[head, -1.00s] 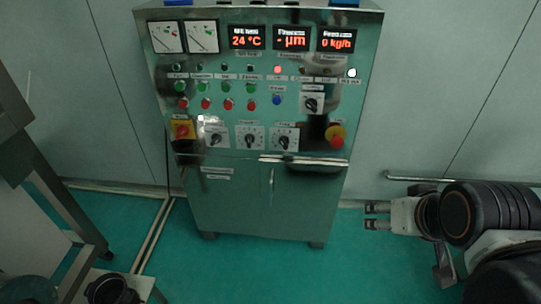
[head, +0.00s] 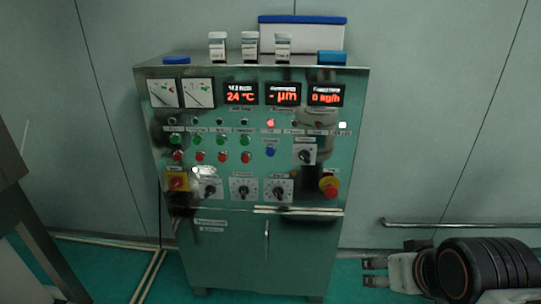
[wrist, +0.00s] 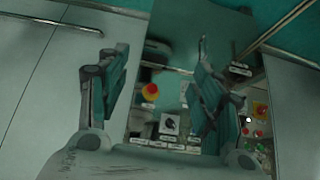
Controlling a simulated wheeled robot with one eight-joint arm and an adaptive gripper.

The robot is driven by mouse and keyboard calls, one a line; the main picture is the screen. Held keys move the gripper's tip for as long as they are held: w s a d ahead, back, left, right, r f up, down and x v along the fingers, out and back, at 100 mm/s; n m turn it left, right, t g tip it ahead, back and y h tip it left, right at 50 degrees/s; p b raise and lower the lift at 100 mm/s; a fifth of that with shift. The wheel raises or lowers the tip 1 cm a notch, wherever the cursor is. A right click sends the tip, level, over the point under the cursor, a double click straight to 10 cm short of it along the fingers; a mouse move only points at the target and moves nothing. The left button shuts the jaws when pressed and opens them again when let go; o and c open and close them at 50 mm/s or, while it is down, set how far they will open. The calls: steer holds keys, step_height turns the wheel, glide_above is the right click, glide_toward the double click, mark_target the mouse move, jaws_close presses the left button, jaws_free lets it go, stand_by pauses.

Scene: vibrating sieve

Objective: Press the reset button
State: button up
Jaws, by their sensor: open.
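A steel control cabinet (head: 230,235) stands ahead against the wall in the head view. Its panel has one blue button (head: 270,152), right of the green and red button rows; its label is too small to read. My gripper (head: 374,273) is at the lower right, open and empty, apart from the cabinet and pointing left. In the wrist view my open gripper (wrist: 155,72) shows its two fingers with a gap between them. The cabinet panel is beyond them, partly covered by the right finger. I cannot make out the blue button there.
A red-and-yellow emergency stop (head: 330,187) and rotary knobs (head: 243,188) sit low on the panel. Several jars (head: 249,46) and a blue-lidded box (head: 301,36) are on top. A wall rail (head: 470,224) runs above my arm. A table (head: 45,255) stands at left.

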jaws_close()
stand_by(1.2)
